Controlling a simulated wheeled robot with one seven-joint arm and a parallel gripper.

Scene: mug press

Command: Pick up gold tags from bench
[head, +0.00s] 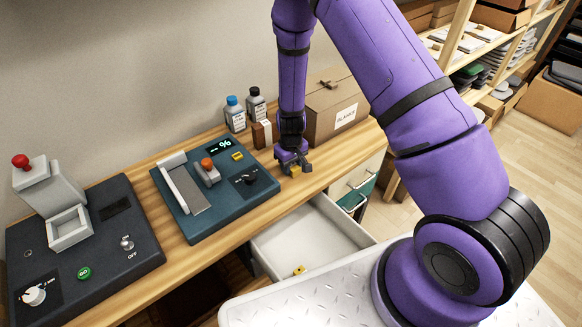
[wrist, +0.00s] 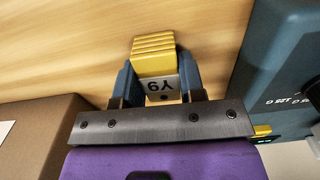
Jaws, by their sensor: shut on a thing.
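A stack of several gold tags (wrist: 153,47) sits between the two blue fingers of my gripper (wrist: 158,75) in the wrist view. My gripper (head: 293,163) is shut on this stack, which shows as a small gold block (head: 294,170) in the head view, at the front part of the wooden bench (head: 335,163). I cannot tell whether the stack touches the bench.
The blue-green press machine (head: 240,205) stands left of my gripper. A cardboard box marked "BLANKS" (head: 335,105) and two bottles (head: 245,108) stand behind. An open white drawer (head: 310,235) juts out below the bench edge. A grey machine (head: 110,240) is at far left.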

